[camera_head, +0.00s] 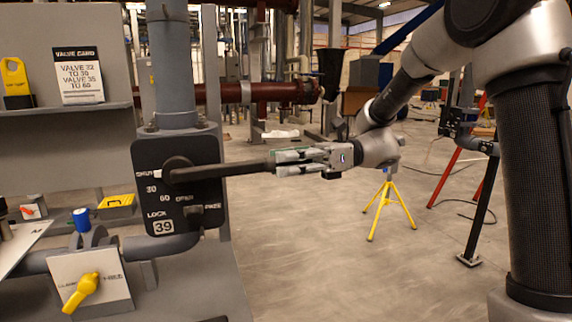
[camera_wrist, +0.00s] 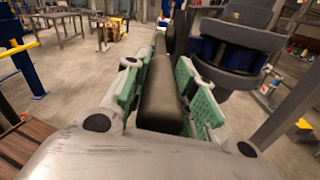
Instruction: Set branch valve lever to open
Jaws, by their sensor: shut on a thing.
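The long dark valve lever (camera_head: 225,170) runs level to the right from its round hub (camera_head: 178,168) on a black dial plate (camera_head: 208,178). The plate carries SHUT, 30, 60 and OPEN marks left of and below the hub, plus the number 39. My gripper (camera_head: 282,161) is shut on the lever's outer end. In the wrist view the dark lever (camera_wrist: 160,92) lies between the green finger pads of my gripper (camera_wrist: 158,85). The fingers hide the lever's tip in the head view.
A valve card (camera_head: 78,75) and a yellow tag (camera_head: 15,80) stand on the left shelf. A yellow tripod stand (camera_head: 388,208) is behind my arm. The floor right of the panel is open.

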